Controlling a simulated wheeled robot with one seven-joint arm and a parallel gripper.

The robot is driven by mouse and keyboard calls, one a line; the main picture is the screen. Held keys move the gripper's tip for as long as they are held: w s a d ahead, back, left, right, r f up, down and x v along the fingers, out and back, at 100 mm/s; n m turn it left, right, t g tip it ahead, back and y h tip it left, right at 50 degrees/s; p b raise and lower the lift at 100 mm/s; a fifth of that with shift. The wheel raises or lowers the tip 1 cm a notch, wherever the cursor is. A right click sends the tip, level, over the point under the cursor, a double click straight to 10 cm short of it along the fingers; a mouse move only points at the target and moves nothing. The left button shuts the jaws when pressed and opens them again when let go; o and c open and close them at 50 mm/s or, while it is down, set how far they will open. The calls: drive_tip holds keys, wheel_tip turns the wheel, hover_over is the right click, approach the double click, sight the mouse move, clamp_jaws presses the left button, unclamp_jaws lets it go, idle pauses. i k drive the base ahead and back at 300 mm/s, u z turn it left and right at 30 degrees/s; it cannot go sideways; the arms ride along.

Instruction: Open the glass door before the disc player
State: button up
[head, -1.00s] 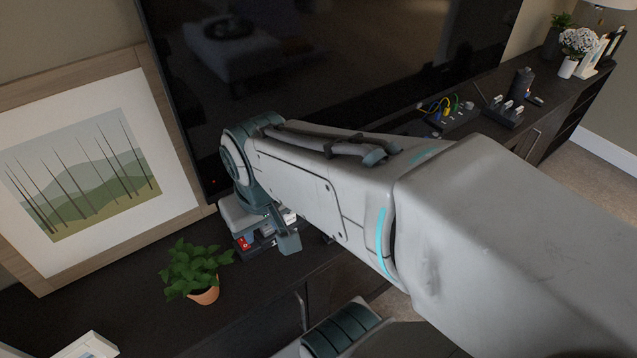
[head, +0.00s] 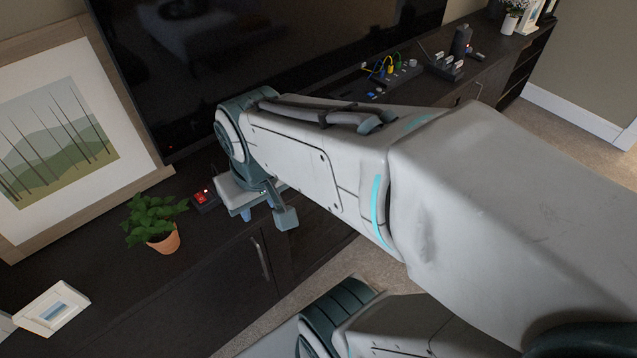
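My arm crosses the middle of the head view and hides part of the dark media cabinet (head: 195,330). The end of my arm is over the cabinet's front edge, below the television. I cannot tell whether this door is glass. No disc player can be made out; my arm hides the middle of the cabinet front.
On the cabinet top stand a potted plant (head: 155,225), a small white frame (head: 52,308), a red-switched box (head: 203,199) and a power strip with cables (head: 392,72). A large framed picture (head: 55,140) and the television (head: 270,50) stand behind. Carpet (head: 480,90) lies in front.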

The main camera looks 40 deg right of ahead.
sight(276, 242)
drive_tip(key=z, duration=0.55)
drive_tip(key=i, duration=0.45)
drive_tip(key=z, duration=0.75)
drive_tip(key=k, duration=1.35)
drive_tip(key=z, duration=0.5)
drive_tip(key=i, duration=1.65)
drive_tip(key=u, duration=0.7)
